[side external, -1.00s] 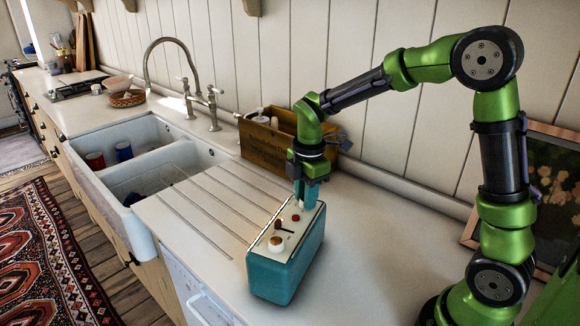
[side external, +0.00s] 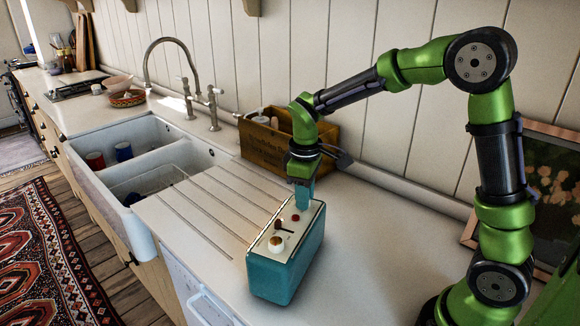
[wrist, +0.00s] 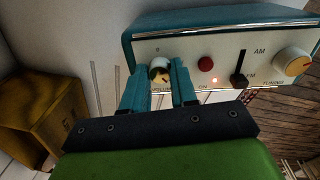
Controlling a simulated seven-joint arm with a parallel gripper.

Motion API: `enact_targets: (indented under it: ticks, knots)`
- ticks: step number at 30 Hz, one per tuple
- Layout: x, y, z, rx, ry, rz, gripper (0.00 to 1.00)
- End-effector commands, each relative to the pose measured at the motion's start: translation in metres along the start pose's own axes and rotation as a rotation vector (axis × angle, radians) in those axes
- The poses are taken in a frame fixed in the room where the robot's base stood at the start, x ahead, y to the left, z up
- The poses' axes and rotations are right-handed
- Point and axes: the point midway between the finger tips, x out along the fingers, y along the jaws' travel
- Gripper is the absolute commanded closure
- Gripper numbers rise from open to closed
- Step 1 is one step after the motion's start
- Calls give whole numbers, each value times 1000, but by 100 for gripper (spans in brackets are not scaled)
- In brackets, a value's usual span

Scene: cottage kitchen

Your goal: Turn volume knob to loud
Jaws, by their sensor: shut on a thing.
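A teal radio (side external: 282,262) with a cream top panel stands on the counter. In the wrist view, the radio (wrist: 200,22) shows a volume knob (wrist: 158,66), cream with a yellowish part and a dark mark, at the left of the panel. My gripper (side external: 303,207) points down at the radio's far end. In the wrist view, my gripper (wrist: 160,85) has its teal fingers on either side of the volume knob, shut on it. The knob's exact setting is too small to read. In the side view the knob is hidden by the fingers.
The panel also holds a red button (wrist: 205,63), a small lit lamp, an AM/FM slider (wrist: 239,72) and a tuning knob (wrist: 292,62). A wooden crate (side external: 262,145) stands behind by the wall. The sink (side external: 150,150) is to the left. The counter right of the radio is clear.

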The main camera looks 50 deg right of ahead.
Motion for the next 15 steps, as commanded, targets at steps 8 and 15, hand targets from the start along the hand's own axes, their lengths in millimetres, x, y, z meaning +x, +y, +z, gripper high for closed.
enact_targets:
  ticks: [8, 15]
  knots:
    - [-1, 0, -1, 263, -11, 0, 100]
    - [-1, 0, -2, 491, -24, 0, 100]
